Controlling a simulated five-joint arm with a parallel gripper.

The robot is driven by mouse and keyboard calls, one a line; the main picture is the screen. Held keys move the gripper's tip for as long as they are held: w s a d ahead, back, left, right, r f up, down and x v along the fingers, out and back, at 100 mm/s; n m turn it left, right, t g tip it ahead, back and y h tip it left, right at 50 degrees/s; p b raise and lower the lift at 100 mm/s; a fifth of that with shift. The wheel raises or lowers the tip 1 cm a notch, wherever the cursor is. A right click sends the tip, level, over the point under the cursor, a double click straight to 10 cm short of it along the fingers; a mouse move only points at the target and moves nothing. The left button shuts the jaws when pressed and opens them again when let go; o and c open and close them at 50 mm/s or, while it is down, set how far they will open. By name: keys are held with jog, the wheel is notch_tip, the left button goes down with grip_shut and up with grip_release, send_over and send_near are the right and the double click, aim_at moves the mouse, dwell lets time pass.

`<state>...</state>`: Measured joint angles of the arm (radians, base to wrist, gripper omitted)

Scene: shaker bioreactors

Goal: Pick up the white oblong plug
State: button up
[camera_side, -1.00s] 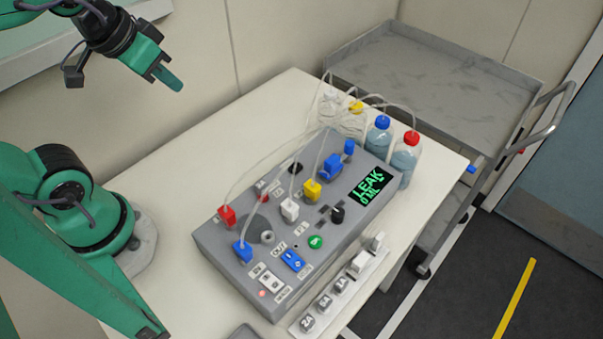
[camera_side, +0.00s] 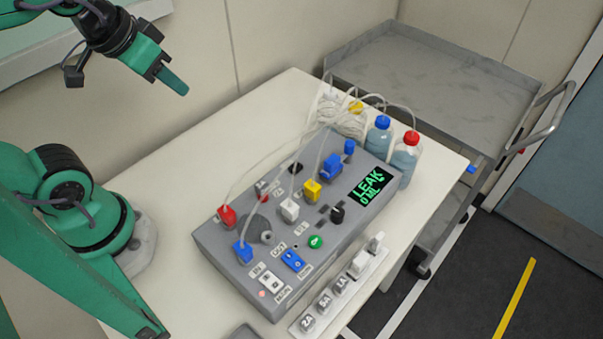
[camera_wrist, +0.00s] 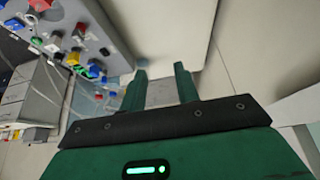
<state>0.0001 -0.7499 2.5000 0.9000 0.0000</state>
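A white block-shaped connector (camera_side: 289,210) also sits upright on the box's top, between red, blue and yellow ones. I cannot tell for certain which of these is the white oblong plug. My gripper (camera_side: 174,81) hangs at the upper left, far from all of them. In the wrist view its two green fingers (camera_wrist: 160,70) are apart with nothing between them.
The grey box (camera_side: 225,262) has a green-lit display (camera_side: 370,187) and thin tubes arching to bottles with blue (camera_side: 380,137) and red (camera_side: 407,160) caps. The table's left part (camera_side: 165,190) is clear. A grey cart (camera_side: 440,75) stands behind the table.

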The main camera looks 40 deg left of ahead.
jog(key=o, duration=0.3)
jog(key=g, duration=0.5)
send_over(289, 205)
jog(key=f, duration=0.8)
jog(key=shift+w+a+f, duration=0.1)
jog(key=shift+a+f, duration=0.2)
jog(key=shift+a, duration=0.05)
jog(key=shift+d+f+g, duration=0.25)
jog(key=shift+d+g, duration=0.05)
jog(key=shift+d, duration=0.05)
jog(key=shift+f, duration=1.3)
